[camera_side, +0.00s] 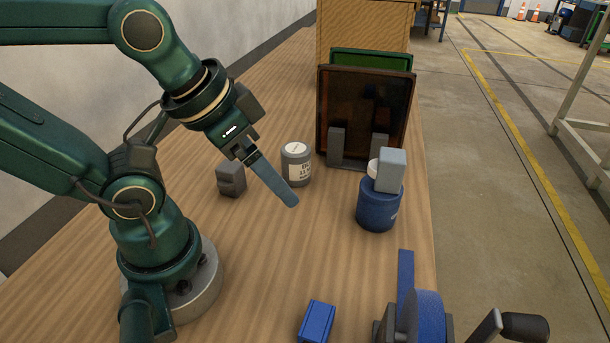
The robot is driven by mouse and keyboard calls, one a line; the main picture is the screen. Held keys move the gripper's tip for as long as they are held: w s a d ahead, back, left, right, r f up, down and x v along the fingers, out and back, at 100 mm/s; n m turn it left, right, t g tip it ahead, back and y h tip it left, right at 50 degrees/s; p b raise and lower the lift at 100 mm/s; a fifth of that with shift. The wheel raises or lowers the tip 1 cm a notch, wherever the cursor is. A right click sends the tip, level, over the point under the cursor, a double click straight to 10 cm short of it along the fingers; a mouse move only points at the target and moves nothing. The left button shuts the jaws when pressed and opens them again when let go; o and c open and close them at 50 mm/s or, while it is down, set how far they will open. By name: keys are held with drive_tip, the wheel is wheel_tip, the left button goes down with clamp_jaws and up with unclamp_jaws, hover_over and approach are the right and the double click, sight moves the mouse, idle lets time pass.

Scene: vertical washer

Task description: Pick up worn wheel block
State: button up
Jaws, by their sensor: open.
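My gripper (291,202) hangs above the wooden bench, pointing down and right. It is seen edge-on, its long grey-blue finger side showing; it is open and nothing shows in it. No label marks the worn wheel block, so I cannot tell which block it is. A dark grey block (231,180) with a notched face stands left of the gripper. A light grey block (391,170) appears on or just behind the top of a blue jar (379,211), right of the gripper. A blue block (317,322) lies at the front edge of the picture.
A grey labelled jar (296,165) stands behind the finger. A dark framed panel (366,110) stands upright at the back in a grey holder (345,164). A blue device with a crank handle (428,318) is at the front right. The bench middle (290,255) is clear.

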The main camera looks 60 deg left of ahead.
drive_tip(key=shift+o, duration=1.2)
drive_tip(key=m+g+y, duration=0.7)
drive_tip(key=g, duration=0.1)
approach(238, 182)
drive_tip(key=a+f+m+g+y, duration=0.1)
drive_tip(key=f, duration=0.1)
drive_tip(key=a+f+m+g+y, duration=0.1)
drive_tip(key=f+m+y, duration=0.1)
drive_tip(key=a+f+m+g+y, duration=0.1)
drive_tip(key=f+g, duration=0.1)
drive_tip(key=shift+a+f+m+y, duration=0.2)
drive_tip(key=shift+a+m+y, duration=0.1)
drive_tip(key=shift+m, duration=0.1)
drive_tip(key=shift+s+f, duration=0.3)
drive_tip(key=shift+f, duration=0.05)
drive_tip(key=shift+x, duration=2.45)
